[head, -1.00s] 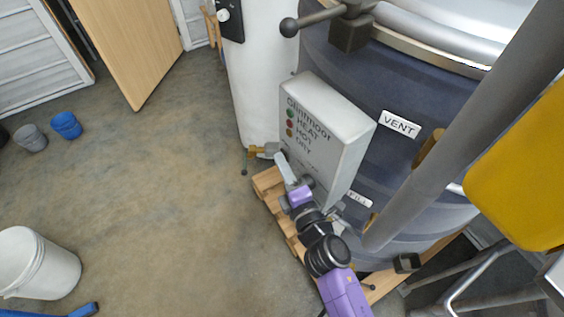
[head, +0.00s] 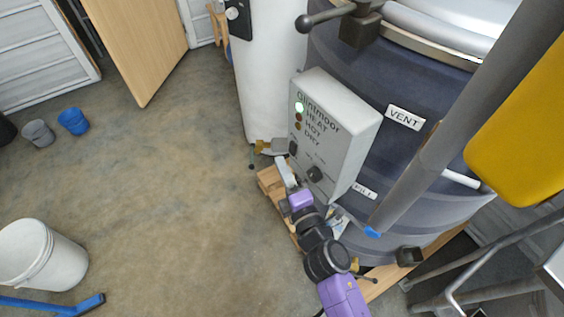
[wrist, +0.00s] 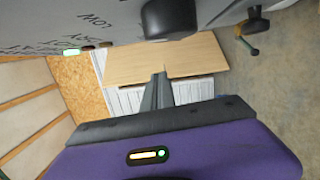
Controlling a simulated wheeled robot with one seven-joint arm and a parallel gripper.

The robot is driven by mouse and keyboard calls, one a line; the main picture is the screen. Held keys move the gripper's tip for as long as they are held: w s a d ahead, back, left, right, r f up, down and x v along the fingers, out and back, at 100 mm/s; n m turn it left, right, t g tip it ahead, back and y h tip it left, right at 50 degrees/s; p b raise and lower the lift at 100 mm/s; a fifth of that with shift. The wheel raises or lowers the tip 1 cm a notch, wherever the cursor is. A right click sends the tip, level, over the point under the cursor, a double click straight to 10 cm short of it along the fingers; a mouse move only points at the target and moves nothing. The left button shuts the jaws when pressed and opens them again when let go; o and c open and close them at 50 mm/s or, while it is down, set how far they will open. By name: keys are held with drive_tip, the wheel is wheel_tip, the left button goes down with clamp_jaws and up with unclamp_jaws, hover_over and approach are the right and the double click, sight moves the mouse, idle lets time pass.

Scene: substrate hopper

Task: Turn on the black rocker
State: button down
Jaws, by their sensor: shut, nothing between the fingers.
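The black rocker (head: 293,148) is at the lower left of the pale grey control box's front (head: 328,130). It is small here, and I cannot read its tilt. The top lamp (head: 299,107) on the box glows green; the two lamps below it are dark. My gripper (head: 281,161) is shut and empty, just below and left of the rocker, seemingly apart from it. In the wrist view my shut fingers (wrist: 160,78) point past the box face. A black control, likely the knob (wrist: 168,18), shows close at the top edge, and the lit green lamp (wrist: 72,52) at left.
A black round knob (head: 315,174) sits on the box right of the rocker. A brass valve (head: 265,147) is close to my gripper on the left. The dark tank (head: 400,165) stands behind the box, on a wooden pallet (head: 270,181). The floor at left is mostly open.

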drive_tip(key=v, duration=0.8)
drive_tip(key=shift+r+b, duration=0.25)
drive_tip(key=shift+b, duration=0.15)
drive_tip(key=shift+a, duration=0.1)
drive_tip(key=s+d+r+m+h, duration=0.2)
drive_tip(key=s+d+m, duration=0.4)
drive_tip(key=s+m, duration=0.2)
drive_tip(key=s+d+r+m+g+h, duration=0.1)
drive_tip(key=s+d+r+m+h, duration=0.2)
drive_tip(key=s+d+m, duration=0.4)
drive_tip(key=s+d+r+m+h, duration=0.2)
drive_tip(key=s+d+m, duration=0.4)
drive_tip(key=s, duration=0.9)
drive_tip(key=m+h, duration=0.1)
drive_tip(key=m, duration=0.2)
drive_tip(key=shift+s+d+r+g, duration=0.2)
drive_tip(key=shift+s+r+g, duration=0.1)
drive_tip(key=shift+r, duration=0.05)
